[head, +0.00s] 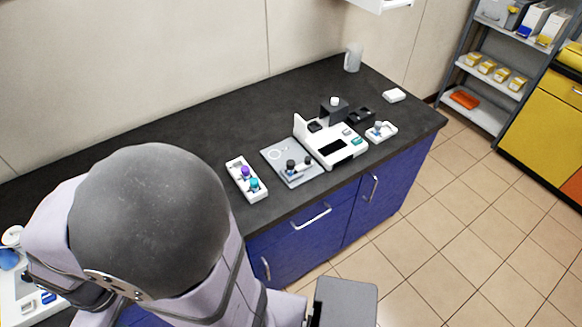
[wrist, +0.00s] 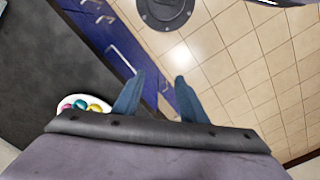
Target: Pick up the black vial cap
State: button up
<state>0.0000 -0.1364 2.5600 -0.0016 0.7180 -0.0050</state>
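In the head view, a small dark-topped item (head: 291,164) that looks like a black cap stands on a grey square plate (head: 272,152) on the dark bench. Another small dark piece (head: 307,161) is just right of it. They are too small to tell exactly which is the black vial cap. In the wrist view, my gripper (wrist: 160,77) has its two blue fingers apart with nothing between them. It is over the bench's front edge and the floor, away from the plate. I cannot make out the fingers in the head view.
A white rack (head: 235,170) with purple and teal caps is left of the plate. A white device (head: 335,147), a black block (head: 334,113) and a small white tray (head: 388,130) are to the right. The dark bench (head: 200,125) is clear behind the rack.

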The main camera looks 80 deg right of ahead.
jog(key=shift+o, duration=0.9)
